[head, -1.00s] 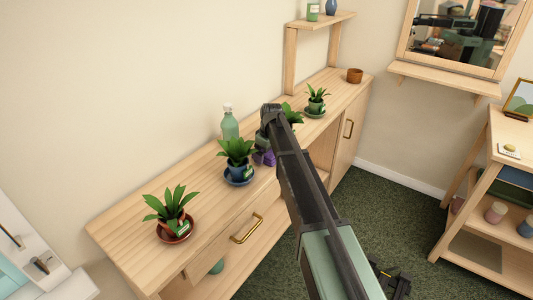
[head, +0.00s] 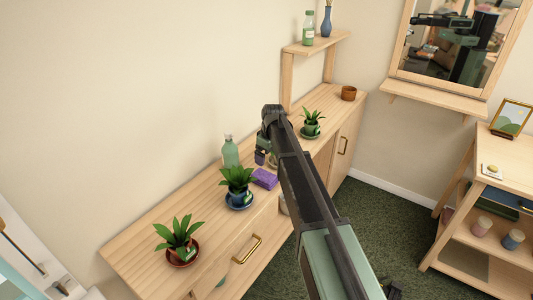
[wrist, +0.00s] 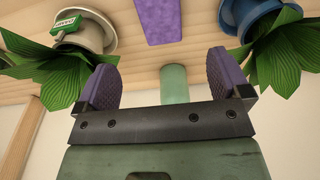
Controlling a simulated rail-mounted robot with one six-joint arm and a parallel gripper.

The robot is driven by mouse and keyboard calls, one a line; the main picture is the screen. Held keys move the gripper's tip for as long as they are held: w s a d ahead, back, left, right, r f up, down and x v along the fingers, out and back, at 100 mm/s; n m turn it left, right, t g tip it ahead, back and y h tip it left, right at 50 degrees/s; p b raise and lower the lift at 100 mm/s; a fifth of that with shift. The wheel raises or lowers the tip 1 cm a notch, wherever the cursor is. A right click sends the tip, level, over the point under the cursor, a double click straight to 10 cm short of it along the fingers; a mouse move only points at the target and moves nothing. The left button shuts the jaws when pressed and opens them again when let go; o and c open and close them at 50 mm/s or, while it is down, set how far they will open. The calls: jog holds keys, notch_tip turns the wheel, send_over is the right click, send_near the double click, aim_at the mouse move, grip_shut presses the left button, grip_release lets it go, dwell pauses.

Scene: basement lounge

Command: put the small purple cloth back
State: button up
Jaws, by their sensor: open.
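The small purple cloth (head: 265,178) lies as a flat folded piece on the wooden sideboard (head: 205,204), just right of the blue-potted plant. It also shows in the wrist view (wrist: 158,20), beyond the fingertips and between two plants. My gripper (head: 264,153) is above and behind the cloth in the head view, partly hidden by my arm. In the wrist view my gripper (wrist: 164,80) has its two purple-padded fingers wide apart, with nothing held between them. The cloth is clear of both fingers.
The blue-potted plant (head: 237,182) and green bottle (head: 230,151) stand close left of the cloth. Another plant (head: 178,238) stands nearer, and one (head: 311,122) farther along, before a brown pot (head: 349,93). A raised shelf (head: 316,43) stands at the far end. Bare sideboard top lies between the plants.

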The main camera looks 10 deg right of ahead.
jog(key=s+a+m+g+h, duration=0.1)
jog(key=s+m, duration=0.7)
jog(key=s, duration=2.6)
jog(key=shift+s+f+m, duration=0.15)
jog(key=shift+s+m, duration=0.05)
jog(key=shift+m, duration=0.1)
